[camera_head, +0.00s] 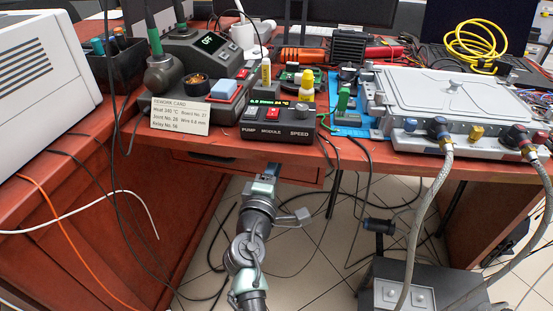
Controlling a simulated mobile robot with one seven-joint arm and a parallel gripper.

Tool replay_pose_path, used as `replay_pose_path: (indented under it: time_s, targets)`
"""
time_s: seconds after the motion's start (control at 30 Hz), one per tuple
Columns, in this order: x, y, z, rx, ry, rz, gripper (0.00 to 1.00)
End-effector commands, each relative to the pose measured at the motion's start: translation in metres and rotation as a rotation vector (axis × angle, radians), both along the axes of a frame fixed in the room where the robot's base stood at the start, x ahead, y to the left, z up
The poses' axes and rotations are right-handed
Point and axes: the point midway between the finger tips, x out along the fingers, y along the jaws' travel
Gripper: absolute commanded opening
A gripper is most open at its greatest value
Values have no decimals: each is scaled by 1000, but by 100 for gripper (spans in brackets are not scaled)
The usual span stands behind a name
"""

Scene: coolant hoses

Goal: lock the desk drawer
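The desk drawer (300,174) is a red-brown front under the desktop's front edge, left of the middle in the head view. It looks closed or nearly so. A dark recess (226,160) shows near the desk's edge to the left of my gripper. My gripper (270,169) is at the drawer front, just below the desktop edge, with my arm reaching up from below. Its fingertips are small and partly lost against the drawer, so I cannot tell their opening or whether they touch anything. No lock or key can be made out; the gripper covers part of the front.
On the red desktop (130,145) stand a control box (278,124), a work card (180,115), a soldering station (205,42) and a grey cold-plate unit (440,90) with hoses. Cables hang before the desk at left. A dark box (400,285) stands at lower right.

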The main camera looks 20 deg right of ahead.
Motion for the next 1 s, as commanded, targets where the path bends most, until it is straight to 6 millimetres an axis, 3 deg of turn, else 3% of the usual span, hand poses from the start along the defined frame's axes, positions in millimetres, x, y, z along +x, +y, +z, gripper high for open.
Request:
replay_pose_path:
  time_s: [0.53,0.57,0.7,1.0]
  targets:
    - [0,0,-1,-23,16,-1,0]
    - [0,0,-1,-23,16,-1,46]
    - [0,0,-1,-22,15,-1,71]
    - [0,0,0,-20,13,0,72]
